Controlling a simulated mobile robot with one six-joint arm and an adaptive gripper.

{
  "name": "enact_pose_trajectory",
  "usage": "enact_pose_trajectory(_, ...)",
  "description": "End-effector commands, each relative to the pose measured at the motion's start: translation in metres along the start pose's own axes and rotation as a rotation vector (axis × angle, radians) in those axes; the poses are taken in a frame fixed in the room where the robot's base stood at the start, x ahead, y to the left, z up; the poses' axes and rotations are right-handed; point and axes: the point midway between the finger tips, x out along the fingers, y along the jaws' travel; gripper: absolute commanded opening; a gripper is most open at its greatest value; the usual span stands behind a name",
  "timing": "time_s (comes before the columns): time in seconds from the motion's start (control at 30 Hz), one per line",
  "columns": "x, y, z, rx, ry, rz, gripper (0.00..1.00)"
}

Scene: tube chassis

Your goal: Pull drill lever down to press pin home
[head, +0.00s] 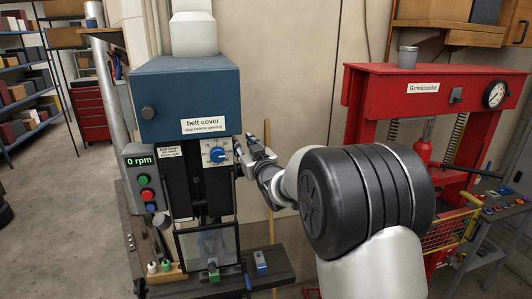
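The drill press stands left of centre in the head view, with a blue belt cover (185,98) on top. My gripper (254,143) is at the right side of the drill head, just right of the speed dial (216,155). It is small and seen against the machine, so I cannot tell whether it is open or shut, or whether it touches anything. The drill lever cannot be made out apart from my gripper. A clear guard (207,247) stands in front of the spindle area. The pin cannot be made out.
A control box (145,178) reads 0 rpm. The drill table (150,290) carries small bottles (159,267) and a blue item (260,262). A red press (365,100) stands at the right, a shelf (30,90) at the far left. A thin tan rod (271,226) stands behind.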

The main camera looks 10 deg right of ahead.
Motion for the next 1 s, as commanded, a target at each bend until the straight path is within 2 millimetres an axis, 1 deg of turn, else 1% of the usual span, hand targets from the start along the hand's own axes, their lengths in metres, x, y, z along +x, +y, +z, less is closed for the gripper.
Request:
enact_pose_trajectory(0.03, 0.002, 0.003, -0.006, 0.003, -0.018, 0.001, 0.26)
enact_pose_trajectory(0.07, 0.003, 0.003, -0.007, 0.004, -0.026, 0.000, 0.26)
enact_pose_trajectory(0.1, -0.002, 0.003, -0.006, 0.004, -0.028, 0.001, 0.26)
enact_pose_trajectory(0.23, -0.031, 0.003, -0.001, 0.003, -0.027, 0.001, 0.26)
enact_pose_trajectory(0.7, -0.123, 0.002, -0.005, 0.003, -0.024, 0.001, 0.26)
enact_pose_trajectory(0.83, -0.142, 0.002, -0.006, 0.003, -0.022, -0.001, 0.26)
enact_pose_trajectory(1.0, -0.157, 0.002, -0.006, 0.003, -0.023, -0.001, 0.26)
